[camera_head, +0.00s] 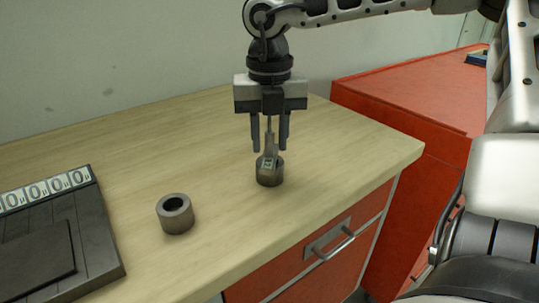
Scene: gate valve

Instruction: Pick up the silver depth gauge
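The silver depth gauge (269,148) stands upright in a dark metal ring (270,177) on the wooden worktop. It has a thin rod on top and a small greenish display low on its body. My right gripper (270,145) points straight down over the gauge. Its two fingers are apart, one on each side of the gauge's upper part, and a gap shows around the rod. I cannot tell whether either finger touches it. The gauge's lower end is hidden in the ring. My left gripper is not in view.
A second grey metal ring (175,214) stands empty on the worktop to the left. A dark box with a row of number dials (62,240) lies at the far left. A red cabinet (400,105) stands at the right. The wooden worktop (120,150) is clear behind the rings.

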